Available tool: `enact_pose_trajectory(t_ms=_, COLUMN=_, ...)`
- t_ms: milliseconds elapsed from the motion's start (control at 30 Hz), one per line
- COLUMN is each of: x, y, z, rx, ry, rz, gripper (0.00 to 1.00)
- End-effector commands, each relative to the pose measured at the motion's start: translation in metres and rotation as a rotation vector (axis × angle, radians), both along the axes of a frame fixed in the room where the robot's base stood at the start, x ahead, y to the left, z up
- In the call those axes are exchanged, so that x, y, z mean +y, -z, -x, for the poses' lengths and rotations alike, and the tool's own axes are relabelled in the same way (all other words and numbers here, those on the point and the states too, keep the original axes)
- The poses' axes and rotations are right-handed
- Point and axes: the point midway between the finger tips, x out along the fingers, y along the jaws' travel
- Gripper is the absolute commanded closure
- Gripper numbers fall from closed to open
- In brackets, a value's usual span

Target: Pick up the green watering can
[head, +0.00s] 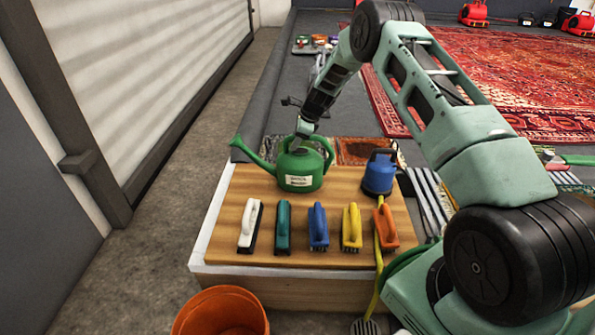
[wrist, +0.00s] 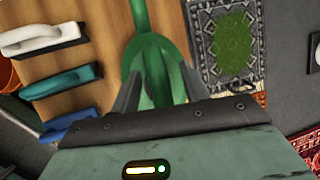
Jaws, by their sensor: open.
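The green watering can (head: 300,170) stands upright on the wooden top at its back edge, with a white label on its front and its spout pointing left. In the wrist view its green body and handle (wrist: 152,55) show below and between my fingers. My gripper (head: 305,130) is directly above the can, pointing down at its top handle. In the wrist view my gripper (wrist: 157,85) is open, with one finger on each side of the green handle. I cannot tell whether either finger touches it.
Several brushes stand in front of the can, including a white one (head: 249,226) and a blue one (head: 318,227). A blue pump (head: 380,172) stands to its right. An orange bucket (head: 220,312) is on the floor in front. Bare wood (head: 232,200) lies left of the can.

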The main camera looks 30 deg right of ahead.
Motion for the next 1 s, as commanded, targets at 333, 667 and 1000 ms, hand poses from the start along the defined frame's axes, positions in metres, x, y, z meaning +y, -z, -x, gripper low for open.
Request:
enact_pose_trajectory(t_ms=333, x=0.002, y=0.014, z=-0.005, rx=0.001, ry=0.001, rz=0.000, gripper=0.55)
enact_pose_trajectory(t_ms=667, x=0.002, y=0.014, z=-0.005, rx=0.001, ry=0.001, rz=0.000, gripper=1.00)
enact_pose_trajectory(t_ms=1000, x=0.002, y=0.003, z=-0.007, rx=-0.005, ry=0.001, rz=0.001, gripper=1.00)
